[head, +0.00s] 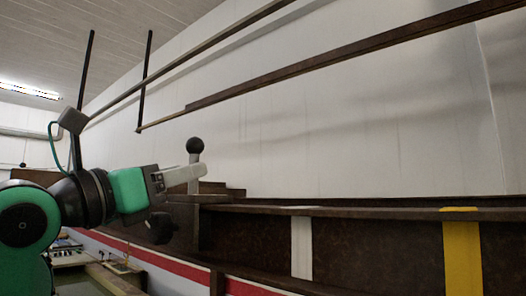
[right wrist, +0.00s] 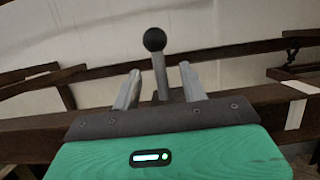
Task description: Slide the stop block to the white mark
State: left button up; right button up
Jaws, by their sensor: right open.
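The stop block's upright grey post with a black ball knob (head: 195,146) rises above the dark brown rail (head: 260,228). My right gripper (head: 188,174) is at the post, just below the knob, with its jaws apart. In the right wrist view the knob (right wrist: 154,39) and post stand between the two open fingers (right wrist: 160,88), with a gap to each side. The body of the block is mostly hidden behind my gripper. The white mark (head: 301,248) is a vertical band on the rail, right of the post; it also shows in the right wrist view (right wrist: 297,112). My left gripper is out of view.
A yellow band (head: 462,258) marks the rail farther right, beyond the white mark. Long dark bars (head: 330,62) run overhead along the pale wall. The rail's top between the post and the white mark looks clear.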

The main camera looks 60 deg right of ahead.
jog(key=shift+d, duration=0.15)
jog(key=shift+d+r, duration=0.1)
jog(key=shift+d+r, duration=0.15)
jog(key=shift+r, duration=0.2)
jog(key=shift+s+d, duration=0.3)
jog(key=shift+d, duration=0.55)
jog(key=shift+c, duration=0.2)
jog(key=shift+f, duration=0.1)
grip_shut()
